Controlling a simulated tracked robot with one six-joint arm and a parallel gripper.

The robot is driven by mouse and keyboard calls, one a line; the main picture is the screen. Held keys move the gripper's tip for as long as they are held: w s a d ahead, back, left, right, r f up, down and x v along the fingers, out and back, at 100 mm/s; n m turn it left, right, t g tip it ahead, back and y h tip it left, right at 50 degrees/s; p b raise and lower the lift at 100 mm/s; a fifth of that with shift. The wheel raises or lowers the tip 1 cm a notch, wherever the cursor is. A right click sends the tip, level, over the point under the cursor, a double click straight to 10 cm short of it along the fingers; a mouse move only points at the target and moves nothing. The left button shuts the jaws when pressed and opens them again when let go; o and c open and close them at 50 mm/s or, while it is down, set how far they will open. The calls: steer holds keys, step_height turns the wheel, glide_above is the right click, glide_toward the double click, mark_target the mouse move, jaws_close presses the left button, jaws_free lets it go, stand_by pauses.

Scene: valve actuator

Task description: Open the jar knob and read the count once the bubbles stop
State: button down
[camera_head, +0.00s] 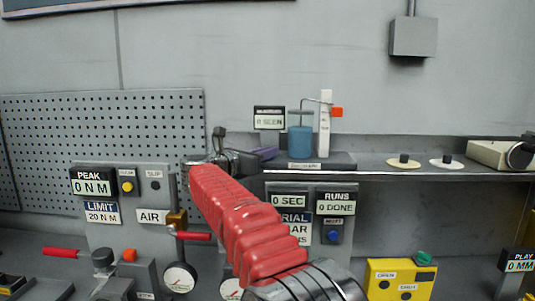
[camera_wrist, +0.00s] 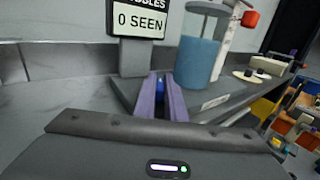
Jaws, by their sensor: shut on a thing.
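The jar (camera_head: 300,142) is a clear cylinder of blue liquid on a grey base on the shelf; it also shows in the wrist view (camera_wrist: 198,60). A thin tube runs from it to a white post (camera_head: 325,125) with a red part (camera_head: 337,112). The bubble counter (camera_wrist: 140,19) reads 0 SEEN. My gripper (camera_head: 266,153) is left of the jar, at the front of its base. In the wrist view its purple fingers (camera_wrist: 163,90) are shut on a small blue knob (camera_wrist: 159,88), mostly hidden between them. I cannot make out bubbles in the jar.
My red-sleeved arm passes in front of the lower panels. These carry PEAK 0 N M (camera_head: 92,187), 0 SEC (camera_head: 288,201) and RUNS 0 DONE (camera_head: 336,203) displays. Two discs (camera_head: 403,161) lie on the shelf to the right. A yellow box (camera_head: 398,280) stands below.

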steer(key=shift+m+g+h, duration=0.5)
steer(key=shift+h, duration=0.1)
steer(key=c, duration=1.8)
jaws_free()
steer(key=shift+a, duration=0.1)
steer(key=v, duration=1.3)
steer(key=shift+s+a, duration=0.15)
steer(key=shift+s, duration=0.1)
